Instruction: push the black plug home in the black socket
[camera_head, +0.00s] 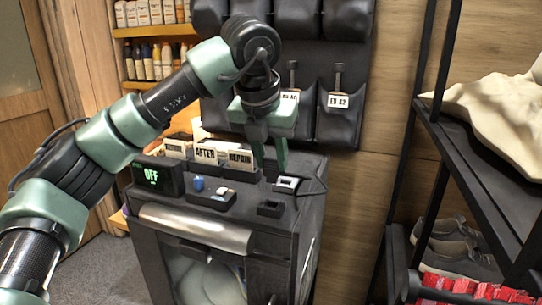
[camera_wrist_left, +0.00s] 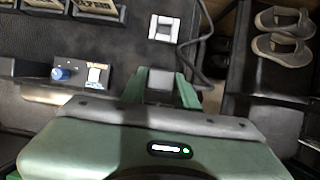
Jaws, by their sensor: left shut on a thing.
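My left gripper (camera_head: 270,168) points down above the back of the cabinet top, its green fingers shut. In the left wrist view, a dark grey block that looks like the black plug (camera_wrist_left: 160,84) sits between the fingers (camera_wrist_left: 160,100). In the head view the plug is hard to make out against the dark top. The black socket (camera_head: 270,208) lies near the front edge of the top, with its opening showing and apart from the gripper. In the left wrist view the gripper and plug seem to hide it. My right gripper is out of view.
A white-framed socket (camera_head: 287,184) lies just behind the black one. A black cable (camera_wrist_left: 190,55) loops at the right. A control box with a blue knob (camera_head: 198,184), an OFF display (camera_head: 157,177) and label cards (camera_head: 240,160) stand to the left. A shelf rack (camera_head: 470,150) is at the right.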

